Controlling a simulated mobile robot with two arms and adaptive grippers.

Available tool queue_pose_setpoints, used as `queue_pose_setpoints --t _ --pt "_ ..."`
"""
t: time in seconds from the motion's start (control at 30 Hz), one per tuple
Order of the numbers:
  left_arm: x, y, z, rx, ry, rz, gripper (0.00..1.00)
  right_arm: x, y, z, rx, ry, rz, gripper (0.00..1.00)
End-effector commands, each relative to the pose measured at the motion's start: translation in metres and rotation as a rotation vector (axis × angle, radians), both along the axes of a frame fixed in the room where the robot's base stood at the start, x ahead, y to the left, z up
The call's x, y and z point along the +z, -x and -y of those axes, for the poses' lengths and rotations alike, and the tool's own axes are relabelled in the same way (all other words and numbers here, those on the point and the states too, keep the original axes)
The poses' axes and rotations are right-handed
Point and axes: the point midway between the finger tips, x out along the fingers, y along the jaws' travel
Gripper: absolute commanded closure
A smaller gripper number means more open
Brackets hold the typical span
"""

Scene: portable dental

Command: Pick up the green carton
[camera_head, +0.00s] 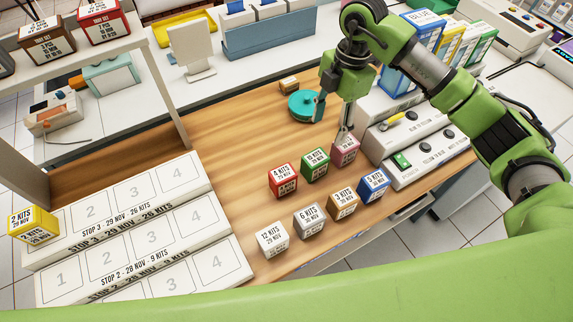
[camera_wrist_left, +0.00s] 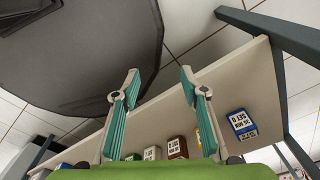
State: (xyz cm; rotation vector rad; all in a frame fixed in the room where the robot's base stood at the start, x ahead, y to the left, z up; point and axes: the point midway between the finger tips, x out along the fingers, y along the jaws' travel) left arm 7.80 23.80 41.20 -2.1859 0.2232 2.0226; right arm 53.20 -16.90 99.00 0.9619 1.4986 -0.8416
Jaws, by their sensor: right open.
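The green carton (camera_head: 315,165) stands on the wooden table in the head view, between a red carton (camera_head: 283,180) and a pink carton (camera_head: 345,149). My right gripper (camera_head: 332,119) points down above and behind the row, close to the pink carton. Its fingers are apart, with nothing seen between them. I cannot tell how high its tips are. My left gripper (camera_wrist_left: 160,74) shows in the left wrist view with its teal fingers spread and empty, away from the cartons. Cartons on a pale surface show behind it.
White, grey, brown and blue cartons (camera_head: 374,185) stand in front of the green one. A teal round object (camera_head: 305,105) lies behind. A white switch box (camera_head: 420,148) is to the right, numbered stop trays (camera_head: 140,193) to the left. The table's middle left is clear.

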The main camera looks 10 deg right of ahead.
Motion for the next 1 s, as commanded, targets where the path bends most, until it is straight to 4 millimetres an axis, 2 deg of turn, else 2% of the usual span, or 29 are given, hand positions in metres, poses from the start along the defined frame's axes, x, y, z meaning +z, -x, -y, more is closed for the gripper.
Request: queue_pose_setpoints --t 0.1,0.23,0.4,0.53,0.77,0.9,1.0 --pt "0.003 0.008 -0.001 0.000 -0.001 -0.011 0.60 -0.012 0.005 -0.007 -0.012 -0.011 -0.008 0.49" --pt "0.008 0.007 -0.001 0.000 -0.001 -0.010 0.60 -0.033 0.007 -0.010 -0.012 -0.010 -0.011 0.49" --pt "0.017 -0.015 0.002 0.001 0.003 0.020 0.60 -0.066 0.009 -0.014 -0.012 -0.010 -0.009 0.49" --pt "0.021 -0.026 0.005 0.001 0.007 0.037 0.60 -0.084 0.009 -0.017 -0.011 -0.010 -0.007 0.49" --pt "0.028 -0.017 0.004 0.001 0.005 0.023 0.60 -0.099 0.012 -0.018 -0.012 -0.009 -0.008 0.49" --pt "0.041 -0.009 0.003 0.001 0.005 0.012 0.60 -0.120 0.017 -0.019 -0.011 -0.009 -0.010 0.49" --pt "0.041 -0.007 0.003 0.001 0.004 0.010 0.60 -0.134 0.016 -0.022 -0.010 -0.011 -0.008 0.49"
